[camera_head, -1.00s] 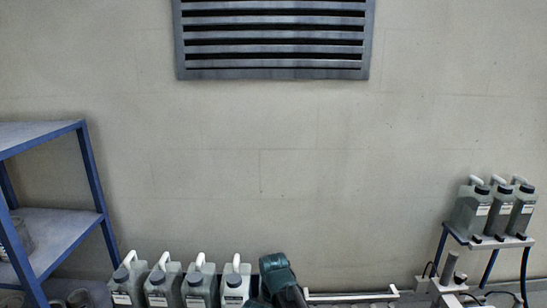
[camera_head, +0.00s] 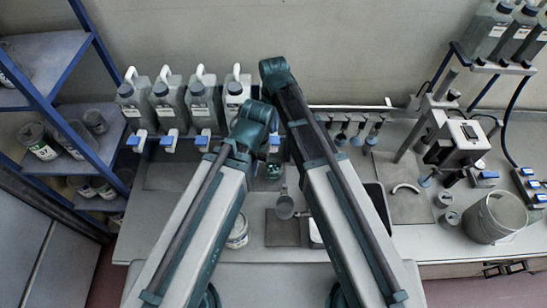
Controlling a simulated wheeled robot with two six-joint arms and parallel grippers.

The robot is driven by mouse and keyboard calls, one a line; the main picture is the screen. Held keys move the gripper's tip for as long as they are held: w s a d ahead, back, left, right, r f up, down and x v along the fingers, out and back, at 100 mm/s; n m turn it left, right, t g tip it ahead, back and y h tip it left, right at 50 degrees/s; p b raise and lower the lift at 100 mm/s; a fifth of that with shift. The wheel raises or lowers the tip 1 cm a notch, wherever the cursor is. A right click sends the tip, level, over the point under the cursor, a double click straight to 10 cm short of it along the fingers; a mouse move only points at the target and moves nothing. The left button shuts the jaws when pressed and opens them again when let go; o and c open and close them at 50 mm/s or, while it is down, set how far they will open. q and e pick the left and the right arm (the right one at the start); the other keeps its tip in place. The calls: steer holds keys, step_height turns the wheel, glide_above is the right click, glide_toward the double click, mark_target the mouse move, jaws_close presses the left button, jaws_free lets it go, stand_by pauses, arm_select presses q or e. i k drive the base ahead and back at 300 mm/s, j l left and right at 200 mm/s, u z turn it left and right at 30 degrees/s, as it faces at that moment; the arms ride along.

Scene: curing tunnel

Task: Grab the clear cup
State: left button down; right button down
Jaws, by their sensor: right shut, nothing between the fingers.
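Two small greyish cups, one a glassy cup (camera_head: 443,200) and one just in front of it (camera_head: 450,218), stand on the right of the bench. I cannot tell which is the clear cup. A larger see-through vessel (camera_head: 495,217) stands to their right. My right gripper (camera_head: 272,172) is small between my arms near the middle of the bench, shut and empty, well left of the cups. My two arms hide much of the middle. My left gripper is not visible.
Several grey jugs (camera_head: 161,101) with taps line the back left. A blue shelf (camera_head: 62,110) holds jars at left. A labelled white tub (camera_head: 238,232) and a dark mat (camera_head: 283,228) lie centrally. A grey apparatus (camera_head: 460,140) stands behind the cups.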

mark_target(274, 165)
steer(key=k, duration=1)
